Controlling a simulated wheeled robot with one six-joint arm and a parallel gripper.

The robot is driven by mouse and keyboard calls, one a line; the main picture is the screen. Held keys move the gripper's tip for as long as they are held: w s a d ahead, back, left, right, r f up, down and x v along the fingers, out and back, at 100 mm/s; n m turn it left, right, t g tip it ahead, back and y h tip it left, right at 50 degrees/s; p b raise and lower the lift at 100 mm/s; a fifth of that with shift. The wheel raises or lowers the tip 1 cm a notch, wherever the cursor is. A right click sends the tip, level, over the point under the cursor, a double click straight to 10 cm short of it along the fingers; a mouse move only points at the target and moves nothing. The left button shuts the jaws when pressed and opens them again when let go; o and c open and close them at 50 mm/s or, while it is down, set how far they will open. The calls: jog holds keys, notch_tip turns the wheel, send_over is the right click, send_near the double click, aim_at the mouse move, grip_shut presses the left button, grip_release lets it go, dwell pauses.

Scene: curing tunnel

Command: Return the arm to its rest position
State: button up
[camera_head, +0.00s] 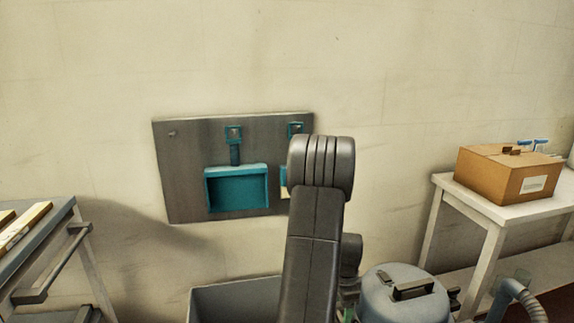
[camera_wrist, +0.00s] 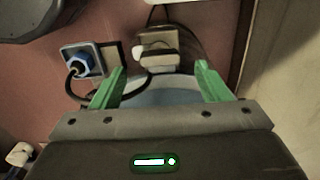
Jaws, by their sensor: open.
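My arm rises in the middle of the head view, with its dark grey upper link and rounded joint in front of the wall panel. My gripper (camera_wrist: 160,85) shows in the wrist view with its two green fingers spread apart and nothing between them. Beyond the fingers are a pale blue rounded surface (camera_wrist: 160,95), a beige fitting with a white knob (camera_wrist: 157,50) and a grey box with a blue plug (camera_wrist: 82,62). In the head view my arm hides most of my gripper.
A grey wall panel (camera_head: 182,185) carries a teal holder (camera_head: 237,190). A grey bin (camera_head: 235,300) and a blue-grey canister (camera_head: 390,300) with a hose stand low. A cardboard box (camera_head: 500,180) sits on a white table (camera_head: 482,207) at right. A cart (camera_head: 62,215) stands at left.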

notch_tip(320, 180, down, 4)
jog(key=shift+r+b, duration=0.1)
jog(key=shift+b, duration=0.25)
jog(key=shift+r, duration=0.15)
